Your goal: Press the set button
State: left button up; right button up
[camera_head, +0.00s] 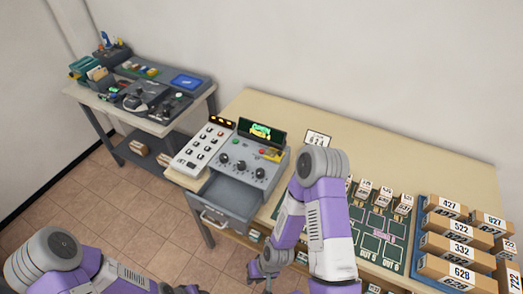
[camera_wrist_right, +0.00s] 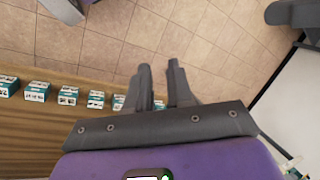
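A grey control box (camera_head: 250,160) stands on the long table, with a lit green display (camera_head: 261,131), several dark knobs and small coloured buttons, one red (camera_head: 262,152). Beside it to the left is a pale keypad panel (camera_head: 204,146) with several buttons. The labels are too small to read, so I cannot tell which button is set. My right gripper (camera_head: 263,268) hangs low by the table's front edge, apart from the box; the right wrist view shows its fingers (camera_wrist_right: 161,75) apart with nothing between them. My left gripper (camera_head: 188,289) is mostly cut off at the bottom edge.
An open drawer (camera_head: 228,197) juts out below the control box. Numbered parcels (camera_head: 459,252) and a dark green sorting mat (camera_head: 372,224) are on the table's right side. A side table (camera_head: 148,120) with office items stands at the left. The tiled floor (camera_head: 100,200) between is clear.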

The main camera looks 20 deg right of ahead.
grip_shut()
dwell(1.3)
